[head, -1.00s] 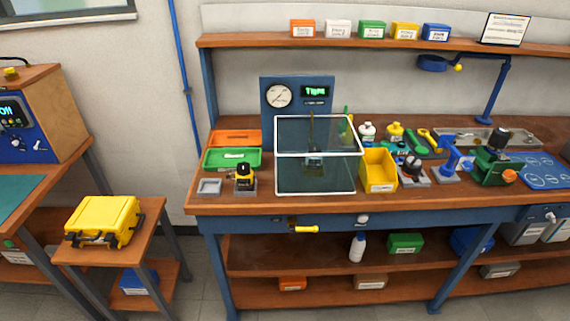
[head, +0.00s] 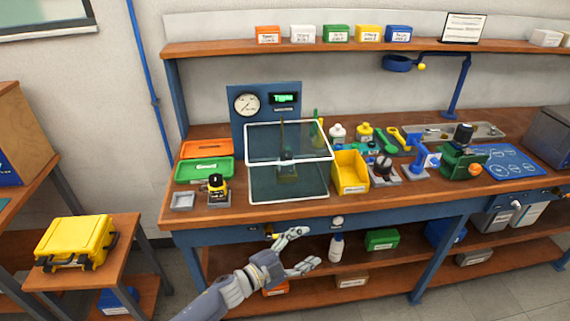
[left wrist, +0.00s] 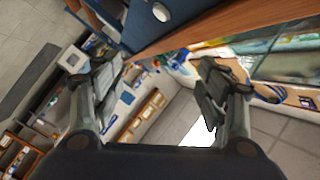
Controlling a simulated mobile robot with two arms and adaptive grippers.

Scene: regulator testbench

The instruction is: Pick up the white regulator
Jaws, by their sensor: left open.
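I cannot clearly pick out a white regulator at this size. A small device with a dark knob (head: 384,165) stands on a grey base right of the yellow bin; its body colour is hard to tell. A yellow and black device (head: 217,187) sits on a grey stand at the bench's left. A dim object (head: 287,172) shows inside the clear white-framed box (head: 331,143). My left gripper (head: 306,249) is open and empty, in front of the bench's front edge and below its top. In the left wrist view its two fingers (left wrist: 162,75) are apart with nothing between them.
The yellow bin (head: 350,172), a blue device (head: 424,162) and a green vise-like device (head: 463,163) crowd the bench top (head: 240,217). Bottles stand behind. A lower shelf (head: 400,262) holds boxes and a white bottle (head: 336,247). A yellow case (head: 75,240) sits on the side stand.

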